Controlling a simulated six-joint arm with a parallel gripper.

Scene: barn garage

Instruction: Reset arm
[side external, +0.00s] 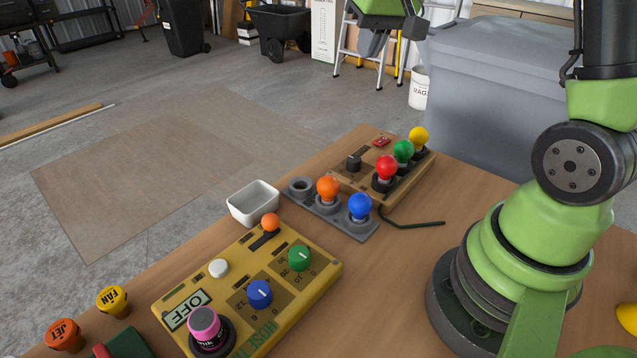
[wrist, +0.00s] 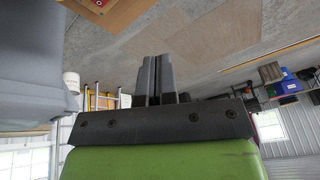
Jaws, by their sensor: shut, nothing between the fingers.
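My gripper (wrist: 157,62) is shut and empty, its two dark fingers together in the wrist view. In the side view my green wrist (side external: 388,12) is cut by the top edge, raised well above the table, with a grey part of the hand below it. The gripper touches nothing. My arm's base stands at the right of the wooden table (side external: 420,240).
A yellow control panel (side external: 290,275) with knobs, a white bin (side external: 253,203), a grey socket strip (side external: 330,222) with orange and blue bulbs, and a wooden box (side external: 345,185) with red, green and yellow bulbs stand on the table. A large grey bin (side external: 490,100) is behind.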

